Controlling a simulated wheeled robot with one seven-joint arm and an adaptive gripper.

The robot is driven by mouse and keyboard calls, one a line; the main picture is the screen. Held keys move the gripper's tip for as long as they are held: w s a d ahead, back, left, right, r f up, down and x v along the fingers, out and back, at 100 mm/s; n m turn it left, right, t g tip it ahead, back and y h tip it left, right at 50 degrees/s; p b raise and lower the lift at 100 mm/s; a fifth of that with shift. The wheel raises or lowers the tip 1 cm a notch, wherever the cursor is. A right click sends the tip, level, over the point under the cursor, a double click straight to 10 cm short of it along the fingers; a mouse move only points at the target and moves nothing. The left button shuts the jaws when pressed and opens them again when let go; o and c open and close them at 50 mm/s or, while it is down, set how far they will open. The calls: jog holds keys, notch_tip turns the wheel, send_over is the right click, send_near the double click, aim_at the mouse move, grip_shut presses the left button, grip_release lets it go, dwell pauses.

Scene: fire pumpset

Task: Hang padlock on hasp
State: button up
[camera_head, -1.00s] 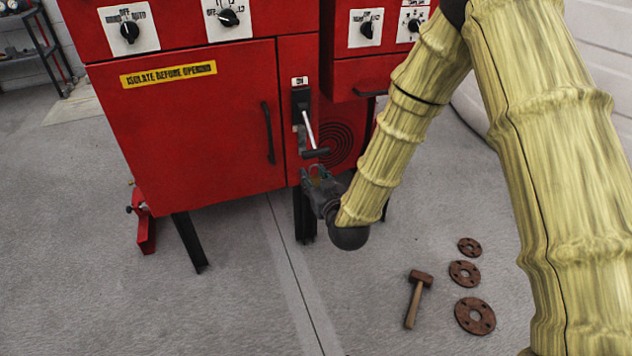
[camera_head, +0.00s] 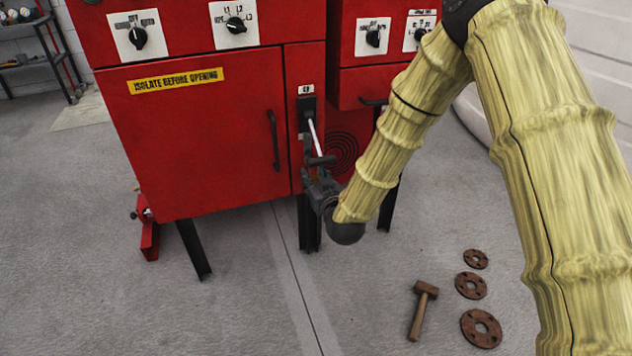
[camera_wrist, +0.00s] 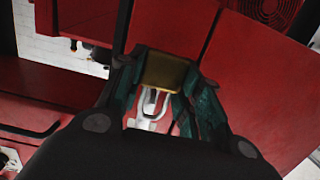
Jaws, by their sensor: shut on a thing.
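My gripper (camera_head: 316,180) is close against the front of the red cabinet, just below the isolator lever (camera_head: 314,137) with its pale rod and dark end. In the wrist view my gripper (camera_wrist: 162,82) is shut on a brass padlock (camera_wrist: 165,70), held between the two fingers. A light grey metal piece (camera_wrist: 150,106) with a slot shows right beside the padlock body; I cannot tell whether it is the shackle or the hasp. In the head view the padlock is not distinguishable, and the hasp is not clear behind the gripper.
The red cabinet door (camera_head: 200,140) has a dark vertical handle (camera_head: 273,140) left of the gripper. Dark legs (camera_head: 308,224) stand below. A hammer (camera_head: 422,309) and several rusty flanges (camera_head: 481,328) lie on the floor at right. The floor at front is clear.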

jog(key=shift+b+x, duration=0.35)
jog(key=shift+x, duration=1.1)
jog(key=shift+w+r, duration=0.1)
jog(key=shift+a, duration=0.15)
jog(key=o, duration=0.9)
jog(key=shift+w, duration=0.1)
jog(key=shift+o, duration=1.3)
jog(key=shift+w+a+f, duration=0.1)
jog(key=shift+w+f, duration=0.1)
jog(key=shift+f, duration=0.05)
jog(key=shift+s, duration=0.1)
